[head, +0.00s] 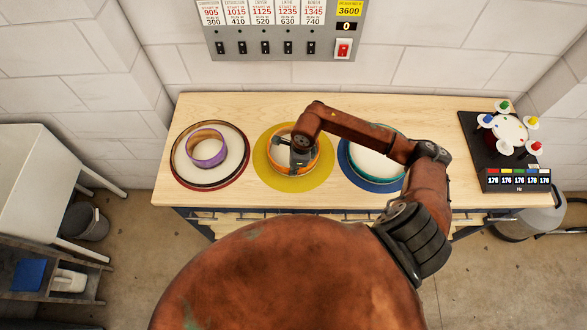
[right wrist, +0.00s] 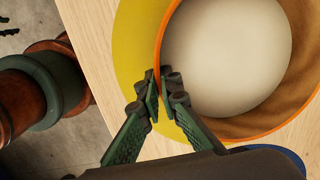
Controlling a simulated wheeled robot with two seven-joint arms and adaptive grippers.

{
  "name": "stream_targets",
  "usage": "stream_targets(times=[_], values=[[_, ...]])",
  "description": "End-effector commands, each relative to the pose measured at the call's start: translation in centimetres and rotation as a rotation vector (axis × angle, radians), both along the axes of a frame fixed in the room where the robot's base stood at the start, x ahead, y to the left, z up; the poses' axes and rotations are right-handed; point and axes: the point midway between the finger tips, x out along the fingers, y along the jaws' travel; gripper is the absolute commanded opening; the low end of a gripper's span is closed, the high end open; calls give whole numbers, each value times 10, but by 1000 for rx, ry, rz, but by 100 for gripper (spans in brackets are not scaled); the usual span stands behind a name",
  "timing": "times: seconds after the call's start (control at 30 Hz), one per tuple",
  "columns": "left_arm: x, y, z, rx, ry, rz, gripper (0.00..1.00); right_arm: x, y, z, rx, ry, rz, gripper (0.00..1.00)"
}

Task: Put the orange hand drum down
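The orange hand drum (head: 313,166) is over the round yellow mat (head: 292,184) at the middle of the bench. In the right wrist view, the drum's orange rim and pale head (right wrist: 225,55) fill the upper right, and yellow mat (right wrist: 132,40) shows beside it. My right gripper (right wrist: 160,85) has its two fingers close together, one on each side of the drum's rim. In the head view my right gripper (head: 298,153) covers part of the drum. I cannot tell whether the drum touches the mat. My left gripper is out of view.
A teal-rimmed drum (head: 374,160) is over a blue mat (head: 354,176) at right, near my arm. A counter display (head: 515,179) stands at the far right. The wall carries a switch panel (head: 280,48).

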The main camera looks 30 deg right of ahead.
Motion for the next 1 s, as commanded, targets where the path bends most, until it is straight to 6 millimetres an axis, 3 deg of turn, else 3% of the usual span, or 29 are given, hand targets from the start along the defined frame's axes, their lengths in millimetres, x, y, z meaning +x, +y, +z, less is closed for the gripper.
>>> stream_targets(times=[0.37, 0.67, 1.0], values=[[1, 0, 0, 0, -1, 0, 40, 1, 0, -9, -1, -3, 1, 0], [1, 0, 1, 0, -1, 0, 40, 0, 0, -9, -1, -2, 0, 22], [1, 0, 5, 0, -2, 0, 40, 0, 0, -5, 0, -2, 0, 22]])
